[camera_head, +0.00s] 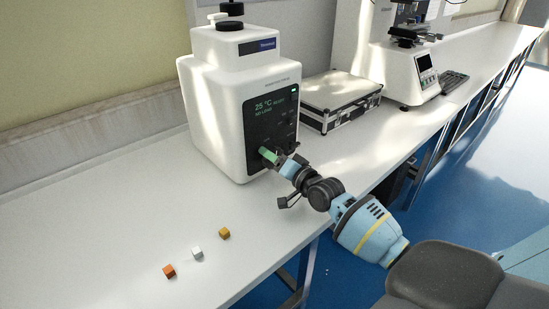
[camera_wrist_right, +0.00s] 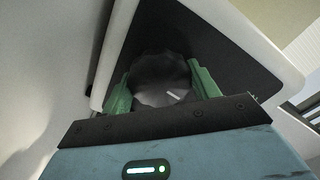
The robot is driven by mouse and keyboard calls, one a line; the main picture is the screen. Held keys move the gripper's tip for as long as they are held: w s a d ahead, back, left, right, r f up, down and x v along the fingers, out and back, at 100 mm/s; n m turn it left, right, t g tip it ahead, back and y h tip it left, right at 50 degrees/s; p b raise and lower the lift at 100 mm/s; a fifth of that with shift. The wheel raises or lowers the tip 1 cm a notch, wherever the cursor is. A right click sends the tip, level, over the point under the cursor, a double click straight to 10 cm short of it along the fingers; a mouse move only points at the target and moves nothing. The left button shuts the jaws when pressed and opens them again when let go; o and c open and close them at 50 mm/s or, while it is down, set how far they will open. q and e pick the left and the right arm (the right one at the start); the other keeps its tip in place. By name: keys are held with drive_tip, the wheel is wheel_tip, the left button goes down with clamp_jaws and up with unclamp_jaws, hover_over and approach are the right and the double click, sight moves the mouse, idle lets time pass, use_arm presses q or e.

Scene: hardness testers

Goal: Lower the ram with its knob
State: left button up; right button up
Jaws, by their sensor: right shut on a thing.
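The white tester (camera_head: 215,110) stands on the bench, with a dark front panel (camera_head: 283,118) showing green text. My right gripper (camera_head: 268,156) is at the lower part of this panel. In the right wrist view, its green fingers (camera_wrist_right: 160,90) are shut on a dark round knob (camera_wrist_right: 158,72), one finger on each side. The knob has a small light mark on its face. In the head view the gripper hides the knob. I cannot make out the ram. My left gripper is not in view.
Orange, white and yellow cubes (camera_head: 197,253) lie on the bench (camera_head: 110,215) at the front left. A silver case (camera_head: 340,97) lies right of the tester. Another instrument (camera_head: 405,70) stands farther back. The bench's front edge runs below my right arm.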

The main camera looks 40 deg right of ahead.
drive_tip(key=shift+n, duration=0.3)
idle(0.4)
drive_tip(key=o, duration=1)
drive_tip(key=shift+c, duration=0.2)
drive_tip(key=s, duration=0.6)
drive_tip(key=shift+s+d+p, duration=0.25)
drive_tip(key=shift+s+p, duration=0.1)
drive_tip(key=shift+s, duration=0.55)
